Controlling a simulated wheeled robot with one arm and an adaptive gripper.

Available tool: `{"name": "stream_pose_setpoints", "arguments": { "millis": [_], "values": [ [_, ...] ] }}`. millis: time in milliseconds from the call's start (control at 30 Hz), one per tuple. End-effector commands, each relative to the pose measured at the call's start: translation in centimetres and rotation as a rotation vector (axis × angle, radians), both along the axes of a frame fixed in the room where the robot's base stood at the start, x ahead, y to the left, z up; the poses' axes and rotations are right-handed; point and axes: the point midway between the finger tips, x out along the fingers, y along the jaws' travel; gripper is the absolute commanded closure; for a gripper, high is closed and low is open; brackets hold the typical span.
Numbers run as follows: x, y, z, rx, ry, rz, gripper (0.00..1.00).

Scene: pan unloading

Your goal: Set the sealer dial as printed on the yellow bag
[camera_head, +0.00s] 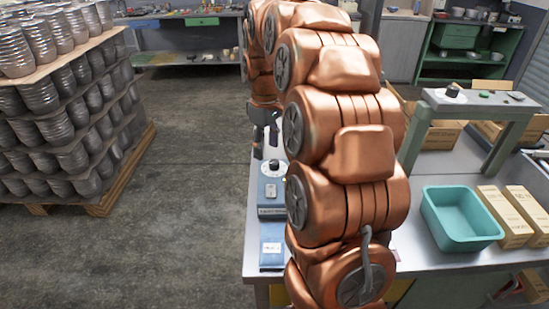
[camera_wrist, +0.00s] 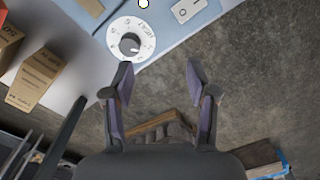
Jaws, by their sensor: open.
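The sealer (camera_head: 270,195) is a blue unit on the left edge of the workbench, partly behind my arm. Its white dial with a dark knob (camera_wrist: 130,43) shows in the wrist view; the dial also shows in the head view (camera_head: 273,169). No bag that is clearly yellow can be made out.
A blue packet with a white label (camera_head: 271,248) lies before the sealer. A teal bin (camera_head: 435,222) and cardboard boxes (camera_head: 505,215) stand on the right. A pallet of metal pans (camera_head: 70,115) stands left; the floor between is clear.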

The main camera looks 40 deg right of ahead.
Motion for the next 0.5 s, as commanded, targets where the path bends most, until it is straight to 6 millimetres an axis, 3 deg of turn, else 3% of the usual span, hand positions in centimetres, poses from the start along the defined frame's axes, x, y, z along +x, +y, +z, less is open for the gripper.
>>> {"name": "stream_pose_setpoints", "arguments": {
  "millis": [100, 200, 500],
  "values": [
    [1.1, -2.3, 0.0, -0.007, -0.009, 0.008, 0.42],
    [1.6, -3.4, -0.2, -0.007, -0.009, 0.015, 0.42],
    [1.9, -4.2, -1.1, -0.011, -0.013, 0.020, 0.42]
  ]
}}
